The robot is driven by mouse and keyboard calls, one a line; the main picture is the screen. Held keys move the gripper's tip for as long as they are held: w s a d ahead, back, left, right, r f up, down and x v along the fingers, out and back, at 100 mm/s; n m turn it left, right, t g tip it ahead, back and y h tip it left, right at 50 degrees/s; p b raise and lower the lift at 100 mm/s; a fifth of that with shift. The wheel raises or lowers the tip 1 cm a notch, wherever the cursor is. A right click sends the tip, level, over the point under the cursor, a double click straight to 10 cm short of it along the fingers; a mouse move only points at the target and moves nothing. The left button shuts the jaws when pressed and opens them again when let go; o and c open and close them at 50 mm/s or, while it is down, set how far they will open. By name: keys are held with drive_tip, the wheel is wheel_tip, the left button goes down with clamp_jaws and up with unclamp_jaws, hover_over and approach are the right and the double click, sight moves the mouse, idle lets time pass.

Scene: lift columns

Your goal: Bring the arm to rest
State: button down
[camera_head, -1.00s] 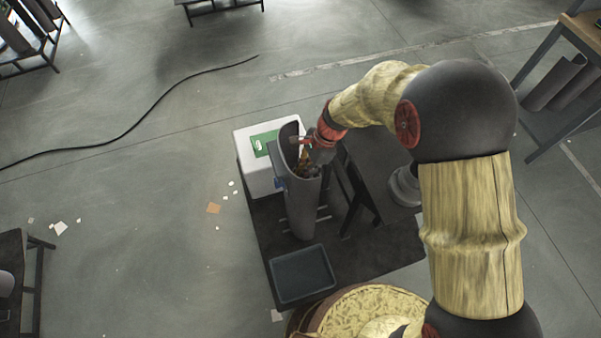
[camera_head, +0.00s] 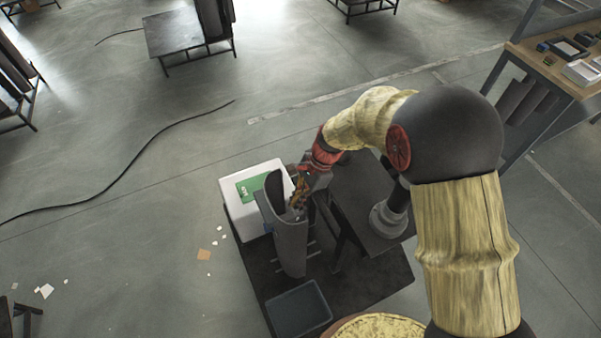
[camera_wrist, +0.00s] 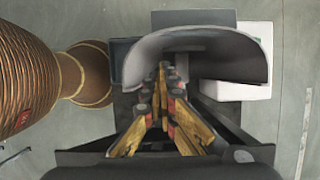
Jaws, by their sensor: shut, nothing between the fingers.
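My arm reaches from the right side of the head view and bends down to the left. My gripper (camera_head: 299,195) is at the upper end of a grey curved upright shell (camera_head: 291,248), close beside its rim. In the wrist view my gripper (camera_wrist: 163,72) has its orange and dark fingers together with nothing between them. The shell's curved rim (camera_wrist: 200,42) lies just beyond the fingertips there. I cannot tell whether the fingers touch the shell.
A white box with a green label (camera_head: 229,207) stands left of the shell on a dark platform (camera_head: 375,278). A dark tray (camera_head: 298,308) lies in front. A workbench (camera_head: 548,62) stands at the right. A black cable (camera_head: 135,152) crosses open floor at the left.

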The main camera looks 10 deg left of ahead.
drive_tip(key=d+r+n+t+b, duration=0.3)
drive_tip(key=d+r+n, duration=0.2)
drive_tip(key=d+r, duration=0.95)
drive_tip(key=s+d+r+n+t+h+b, duration=0.1)
drive_tip(key=s+d+r+n+t, duration=0.1)
drive_tip(key=s+d+r, duration=0.2)
drive_tip(key=s+d+r+n+t+h+b, duration=0.2)
drive_tip(key=s+d+r, duration=0.3)
drive_tip(key=s+d, duration=0.6)
drive_tip(key=shift+s+d+r+n+t+h, duration=0.2)
drive_tip(key=shift+r+n+t+h, duration=0.1)
drive_tip(key=shift+n+t, duration=0.4)
